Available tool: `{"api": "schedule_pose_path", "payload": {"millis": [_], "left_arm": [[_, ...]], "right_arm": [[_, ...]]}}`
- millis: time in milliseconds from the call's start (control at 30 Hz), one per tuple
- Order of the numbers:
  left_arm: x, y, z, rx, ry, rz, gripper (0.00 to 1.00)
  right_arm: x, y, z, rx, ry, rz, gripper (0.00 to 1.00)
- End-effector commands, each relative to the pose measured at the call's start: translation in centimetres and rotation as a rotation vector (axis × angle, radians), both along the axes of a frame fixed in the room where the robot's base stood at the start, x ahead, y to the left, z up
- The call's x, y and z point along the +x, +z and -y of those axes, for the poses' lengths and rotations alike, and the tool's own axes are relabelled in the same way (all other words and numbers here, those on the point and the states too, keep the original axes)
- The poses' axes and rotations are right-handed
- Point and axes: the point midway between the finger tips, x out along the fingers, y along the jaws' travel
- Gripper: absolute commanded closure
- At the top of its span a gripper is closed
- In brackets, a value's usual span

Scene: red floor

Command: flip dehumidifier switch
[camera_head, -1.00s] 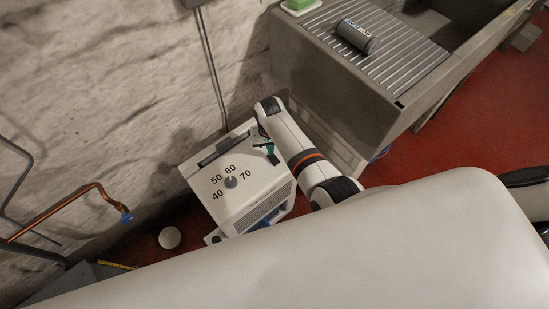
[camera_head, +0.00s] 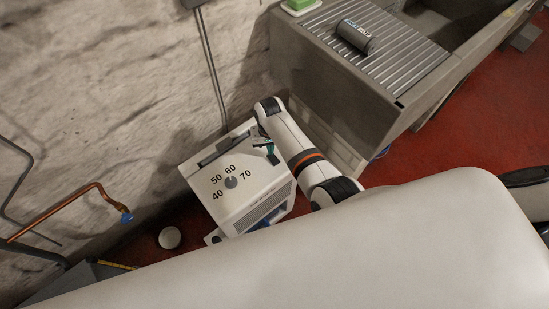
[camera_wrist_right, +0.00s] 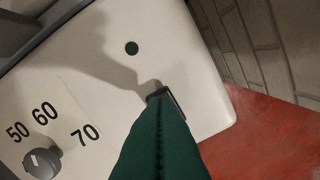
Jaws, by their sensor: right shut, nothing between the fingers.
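The white dehumidifier (camera_head: 219,191) stands against the stone wall, with a dial (camera_head: 231,182) marked 40 to 70 on its top. My right gripper (camera_head: 270,152) is over the top's right side, fingers shut and empty. In the right wrist view the green fingers (camera_wrist_right: 160,120) reach up to a small dark-framed switch (camera_wrist_right: 173,101) near the top's edge. They partly cover it, so I cannot tell its position or whether they touch it. A round green spot (camera_wrist_right: 131,48) and the dial (camera_wrist_right: 42,162) also show there. My left gripper is out of view.
A grey sink (camera_head: 345,88) with a ribbed drainboard stands right of the dehumidifier, with a dark cylinder (camera_head: 354,36) on it. A copper pipe (camera_head: 70,209) runs along the wall at left.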

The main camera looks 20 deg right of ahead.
Motion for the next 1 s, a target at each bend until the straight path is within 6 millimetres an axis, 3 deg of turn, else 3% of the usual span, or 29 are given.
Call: {"api": "schedule_pose_path", "payload": {"millis": [1000], "left_arm": [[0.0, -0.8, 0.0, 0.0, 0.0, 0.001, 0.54]], "right_arm": [[0.0, -1.1, 0.0, 0.0, 0.0, 0.0, 1.0]]}}
